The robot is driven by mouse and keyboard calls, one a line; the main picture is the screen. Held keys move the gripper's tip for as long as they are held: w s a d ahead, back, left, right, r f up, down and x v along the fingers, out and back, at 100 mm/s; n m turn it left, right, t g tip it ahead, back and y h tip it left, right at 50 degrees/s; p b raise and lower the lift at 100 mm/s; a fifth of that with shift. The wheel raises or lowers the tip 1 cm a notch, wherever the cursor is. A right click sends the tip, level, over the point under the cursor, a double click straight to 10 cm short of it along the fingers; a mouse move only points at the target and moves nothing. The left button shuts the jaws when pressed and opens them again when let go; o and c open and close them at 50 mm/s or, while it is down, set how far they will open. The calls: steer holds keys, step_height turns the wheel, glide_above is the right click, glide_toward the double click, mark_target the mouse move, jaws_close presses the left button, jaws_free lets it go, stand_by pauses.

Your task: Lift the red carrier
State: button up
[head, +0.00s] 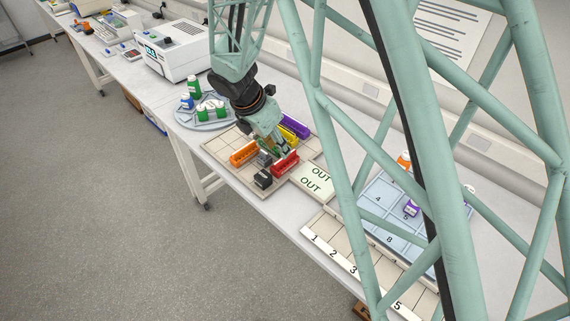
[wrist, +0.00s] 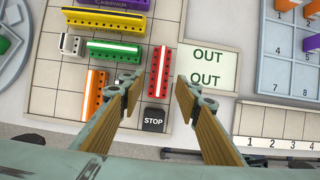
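The red carrier (wrist: 159,74) stands on a tan gridded board (wrist: 48,75), beside the OUT plate. It also shows in the head view (head: 286,164), just in front of my gripper (head: 274,151). In the wrist view my gripper (wrist: 158,88) is open, with one finger on each side of the red carrier's near part. No contact is visible between the fingers and the carrier. The height of the fingertips over it is hard to tell.
An orange carrier (wrist: 93,96) is left of the left finger. Green (wrist: 115,51), yellow (wrist: 112,22) and purple (wrist: 125,3) carriers lie farther back. A black STOP block (wrist: 154,119) is at the red carrier's near end. The OUT plate (wrist: 208,67) is right.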

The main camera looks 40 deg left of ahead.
mark_target(281, 159)
steer(key=shift+x, duration=2.2)
steer(key=shift+f, duration=0.15)
steer(key=shift+x, duration=2.5)
steer(key=shift+f+b, duration=0.25)
steer(key=shift+b, duration=0.05)
steer(key=c, duration=0.7)
steer(key=shift+r, duration=0.15)
steer(key=shift+r+p, duration=0.5)
steer(key=shift+r, duration=4.65)
